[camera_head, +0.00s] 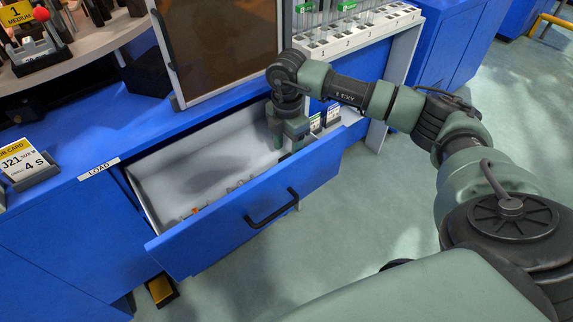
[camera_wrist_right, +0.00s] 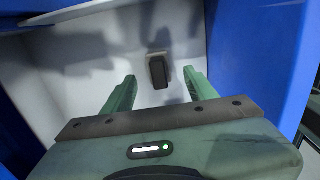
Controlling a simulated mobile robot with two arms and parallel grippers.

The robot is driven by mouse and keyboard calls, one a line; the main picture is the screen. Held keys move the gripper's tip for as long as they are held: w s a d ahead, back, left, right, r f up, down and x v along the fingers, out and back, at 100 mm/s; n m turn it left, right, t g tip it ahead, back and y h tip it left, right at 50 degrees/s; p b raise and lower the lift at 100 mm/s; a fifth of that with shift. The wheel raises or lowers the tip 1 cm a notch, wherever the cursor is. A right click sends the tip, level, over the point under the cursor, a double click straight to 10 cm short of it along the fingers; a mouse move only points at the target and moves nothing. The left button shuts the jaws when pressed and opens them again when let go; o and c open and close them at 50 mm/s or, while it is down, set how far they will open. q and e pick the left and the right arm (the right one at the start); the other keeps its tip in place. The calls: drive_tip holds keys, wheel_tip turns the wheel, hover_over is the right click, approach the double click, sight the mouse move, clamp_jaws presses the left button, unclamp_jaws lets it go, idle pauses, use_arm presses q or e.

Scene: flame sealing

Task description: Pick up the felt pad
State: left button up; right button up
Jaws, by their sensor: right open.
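A small dark block with a beige-grey edge (camera_wrist_right: 159,72) lies on the pale drawer floor in the right wrist view; it looks like the felt pad. My right gripper (camera_wrist_right: 160,82) is open, its two green fingers apart, with the block showing between and beyond the fingertips. I see no contact. In the head view my right gripper (camera_head: 288,136) points down into the right part of the open drawer, and the block is not clear there. My left gripper is not in view.
The blue drawer front (camera_head: 255,213) with its black handle (camera_head: 272,208) stands pulled out. Small items (camera_head: 194,211) lie near its front wall inside. A dark-paned door (camera_head: 222,45) and a white tube rack (camera_head: 352,38) stand behind. A job card (camera_head: 28,162) is at left.

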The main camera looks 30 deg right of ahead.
sight(286, 157)
wheel_tip(286, 157, down, 4)
drive_tip(key=shift+r, duration=0.1)
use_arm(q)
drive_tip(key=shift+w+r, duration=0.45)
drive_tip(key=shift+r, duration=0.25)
use_arm(e)
clamp_jaws()
drive_tip(key=shift+w, duration=0.1)
